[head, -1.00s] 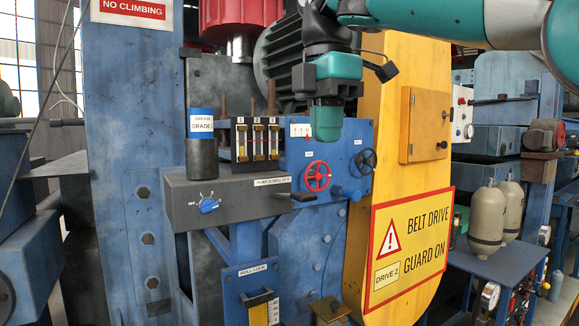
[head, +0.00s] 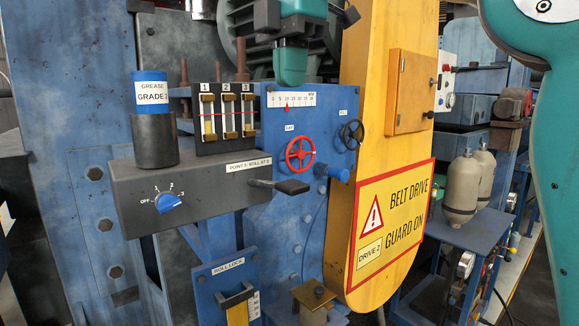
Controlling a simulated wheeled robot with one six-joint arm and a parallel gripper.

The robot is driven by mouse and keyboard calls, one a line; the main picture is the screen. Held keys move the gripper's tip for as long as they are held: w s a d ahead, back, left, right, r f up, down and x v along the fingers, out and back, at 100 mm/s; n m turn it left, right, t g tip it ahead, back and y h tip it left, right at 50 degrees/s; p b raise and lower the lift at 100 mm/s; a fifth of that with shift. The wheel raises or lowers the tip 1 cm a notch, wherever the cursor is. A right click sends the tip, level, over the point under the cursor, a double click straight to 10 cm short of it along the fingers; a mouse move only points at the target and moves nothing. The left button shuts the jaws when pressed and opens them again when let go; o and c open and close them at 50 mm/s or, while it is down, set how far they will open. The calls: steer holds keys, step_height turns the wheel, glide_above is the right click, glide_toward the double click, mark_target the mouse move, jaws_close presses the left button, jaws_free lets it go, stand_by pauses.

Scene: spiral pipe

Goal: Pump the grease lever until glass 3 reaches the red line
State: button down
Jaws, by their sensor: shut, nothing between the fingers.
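The grease lever (head: 290,186) is a short black handle sticking out at the right end of the grey pump box (head: 150,215). Glass 3 (head: 249,118) is the rightmost of three sight glasses in a black frame, crossed by a red line; its level is too small to read surely. Glass 1 (head: 208,122) shows a yellowish fill. A blue selector knob (head: 168,202), marked OFF to 3, is on the box front. My gripper (head: 292,65) hangs above and behind the lever, in front of the machine, apart from it. It looks shut and empty; its fingers are hard to make out.
A grease canister (head: 153,130) stands on the box's left. The yellow belt guard (head: 372,150) rises farther right. Open air lies in front of the lever.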

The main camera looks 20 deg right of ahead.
glide_above(290, 184)
step_height(290, 184, down, 8)
steer(key=shift+d+r+p, duration=0.15)
steer(key=shift+p, duration=0.15)
steer(key=shift+w+f, duration=0.15)
steer(key=shift+f, duration=0.6)
step_height(290, 184, down, 5)
steer(key=b, duration=0.4)
steer(key=shift+r+b, duration=0.15)
steer(key=shift+b, duration=0.15)
